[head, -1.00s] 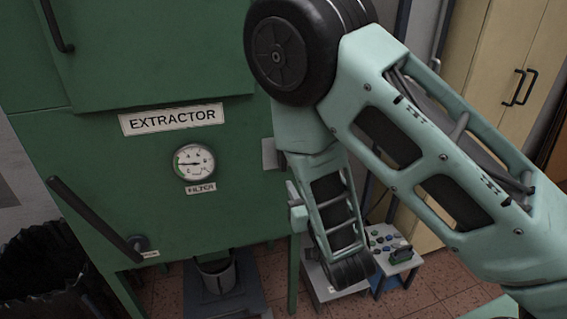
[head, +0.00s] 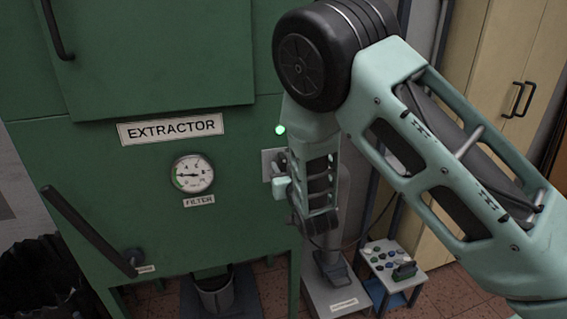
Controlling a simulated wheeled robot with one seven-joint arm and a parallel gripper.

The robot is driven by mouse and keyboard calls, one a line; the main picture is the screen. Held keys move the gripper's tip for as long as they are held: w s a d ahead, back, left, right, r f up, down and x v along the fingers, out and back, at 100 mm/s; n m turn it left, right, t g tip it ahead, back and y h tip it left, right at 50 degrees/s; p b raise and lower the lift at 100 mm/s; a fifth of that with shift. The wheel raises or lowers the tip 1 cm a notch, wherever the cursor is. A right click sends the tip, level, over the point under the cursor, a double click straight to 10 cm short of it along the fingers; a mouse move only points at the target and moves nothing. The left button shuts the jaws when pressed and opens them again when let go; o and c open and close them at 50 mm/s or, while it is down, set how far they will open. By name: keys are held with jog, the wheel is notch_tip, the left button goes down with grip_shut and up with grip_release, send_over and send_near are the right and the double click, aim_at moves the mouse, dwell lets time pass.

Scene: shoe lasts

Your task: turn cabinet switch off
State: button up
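The green extractor cabinet (head: 100,190) fills the left of the head view. A pale switch plate (head: 267,165) sits near its right edge, partly covered by my arm. A dark part shows at the plate, and I cannot tell whether it is the switch or a finger of mine. A small lamp (head: 280,130) above the plate glows green. My forearm and wrist hang down just right of the plate, close to it. The fingers of my gripper cannot be made out.
A long dark lever (head: 88,231) and a round gauge (head: 192,174) are on the cabinet front. A bucket (head: 216,293) stands beneath it. A small table (head: 403,283) with several small items stands right, before cream lockers (head: 480,85).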

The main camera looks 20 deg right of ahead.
jog(key=shift+w, duration=0.7)
grip_shut()
